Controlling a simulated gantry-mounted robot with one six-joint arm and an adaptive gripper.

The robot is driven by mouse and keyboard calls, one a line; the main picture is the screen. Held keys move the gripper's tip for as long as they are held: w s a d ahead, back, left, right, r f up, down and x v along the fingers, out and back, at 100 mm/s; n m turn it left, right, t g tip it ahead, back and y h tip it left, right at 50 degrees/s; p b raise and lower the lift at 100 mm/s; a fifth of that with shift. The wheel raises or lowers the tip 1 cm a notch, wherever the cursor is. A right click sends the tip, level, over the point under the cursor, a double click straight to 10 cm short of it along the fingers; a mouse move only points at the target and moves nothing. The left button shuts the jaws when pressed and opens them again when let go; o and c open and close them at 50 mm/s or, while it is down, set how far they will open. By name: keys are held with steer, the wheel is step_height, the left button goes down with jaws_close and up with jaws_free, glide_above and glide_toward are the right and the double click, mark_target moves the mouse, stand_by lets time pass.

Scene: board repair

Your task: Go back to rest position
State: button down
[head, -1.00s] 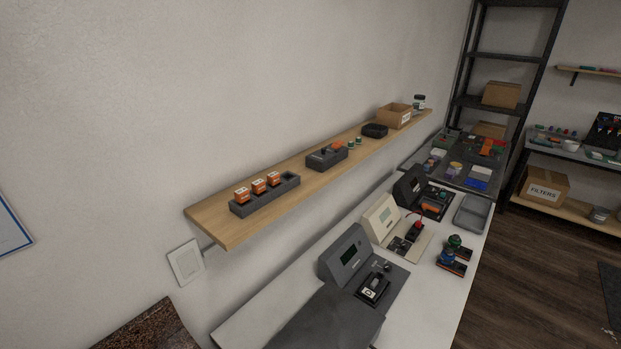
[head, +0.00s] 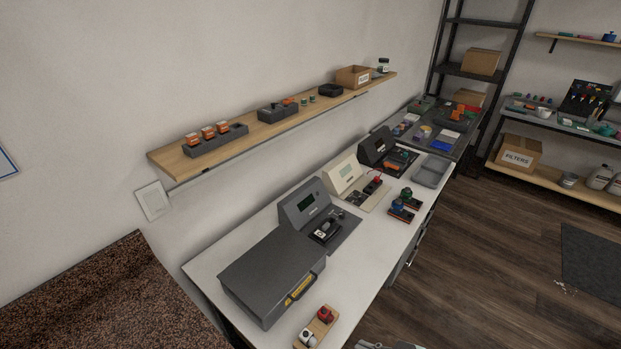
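A small part of what looks like my gripper (head: 375,345) shows at the bottom edge of the head view, right of the white workbench (head: 250,235). Most of it is cut off, so its fingers cannot be made out. The bench carries a grey test station (head: 308,205), a cream station (head: 345,180) and a black station (head: 378,150) in a row. Nothing in view shows being held.
A dark grey case (head: 265,270) lies on the near bench. A wooden holder (head: 325,325) with a red and a white piece stands at its front edge. A wooden shelf (head: 245,137) runs along the wall above. A speckled brown surface (head: 110,305) is at lower left.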

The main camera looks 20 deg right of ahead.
steer(key=w+a+r+m+h, duration=0.1)
steer(key=w+a+r+h, duration=0.1)
steer(key=a, duration=0.4)
steer(key=w+a+r+m+h, duration=0.1)
steer(key=w+a+r, duration=0.1)
steer(key=a, duration=0.4)
steer(key=s+a+r+m+t+h, duration=0.2)
steer(key=s+a+r+t, duration=0.15)
steer(key=a+r, duration=0.55)
step_height(320, 180, up, 26)
steer(key=p, duration=2.6)
steer(key=shift+w+d+m, duration=0.25)
steer(key=shift+d+m, duration=0.05)
steer(key=shift+d, duration=0.05)
